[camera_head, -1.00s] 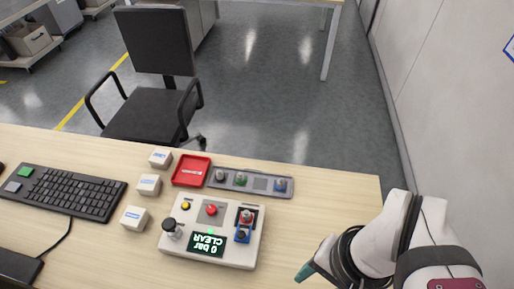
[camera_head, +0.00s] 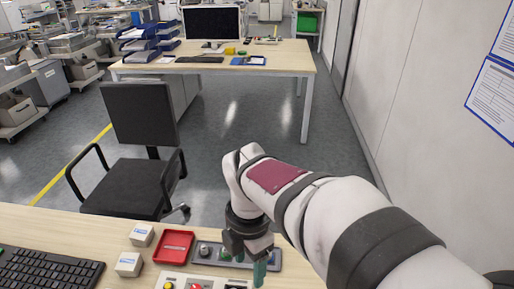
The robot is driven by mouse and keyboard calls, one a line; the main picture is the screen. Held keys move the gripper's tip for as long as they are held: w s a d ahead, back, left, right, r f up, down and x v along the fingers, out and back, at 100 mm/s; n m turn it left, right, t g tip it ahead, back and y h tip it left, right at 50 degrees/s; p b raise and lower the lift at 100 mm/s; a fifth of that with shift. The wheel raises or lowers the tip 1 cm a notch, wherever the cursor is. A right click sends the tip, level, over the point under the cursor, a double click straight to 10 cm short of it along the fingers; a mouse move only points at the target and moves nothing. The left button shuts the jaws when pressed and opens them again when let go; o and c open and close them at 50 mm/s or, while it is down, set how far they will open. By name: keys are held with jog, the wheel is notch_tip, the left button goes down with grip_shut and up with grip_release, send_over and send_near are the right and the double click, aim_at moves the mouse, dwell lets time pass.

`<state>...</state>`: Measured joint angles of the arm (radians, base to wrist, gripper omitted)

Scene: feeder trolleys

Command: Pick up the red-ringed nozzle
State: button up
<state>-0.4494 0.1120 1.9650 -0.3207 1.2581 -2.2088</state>
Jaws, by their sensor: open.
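I cannot make out the red-ringed nozzle in the current view. My gripper (camera_head: 259,271) is over the right part of the desk, pointing down, with teal fingertips. It is open, and no object shows in it. It covers the right part of the grey nozzle rack (camera_head: 243,263). A grey nozzle (camera_head: 205,250) and a green-ringed nozzle (camera_head: 225,253) stand in the rack's left part. The control box (camera_head: 176,276) is cut by the bottom edge, and only its far strip shows, with a yellow button (camera_head: 169,286) and a red button (camera_head: 197,286).
A red tray (camera_head: 174,246) lies left of the rack, with two white blocks (camera_head: 141,235) (camera_head: 128,264) beside it. A black keyboard (camera_head: 48,270) is at the left. An office chair (camera_head: 130,185) stands beyond the desk, and a wall (camera_head: 425,120) is on the right.

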jog(key=a+f+n, duration=0.1)
jog(key=f+n, duration=0.1)
jog(key=f, duration=0.3)
jog(key=w+a+f+n, duration=0.1)
jog(key=a+f+n, duration=0.1)
jog(key=f, duration=0.4)
jog(key=w+a+f+n, duration=0.1)
jog(key=f+n, duration=0.1)
jog(key=f, duration=0.4)
jog(key=shift+w+a+f+n, duration=0.15)
jog(key=shift+w+n, duration=0.05)
jog(key=shift+n, duration=0.2)
grip_shut()
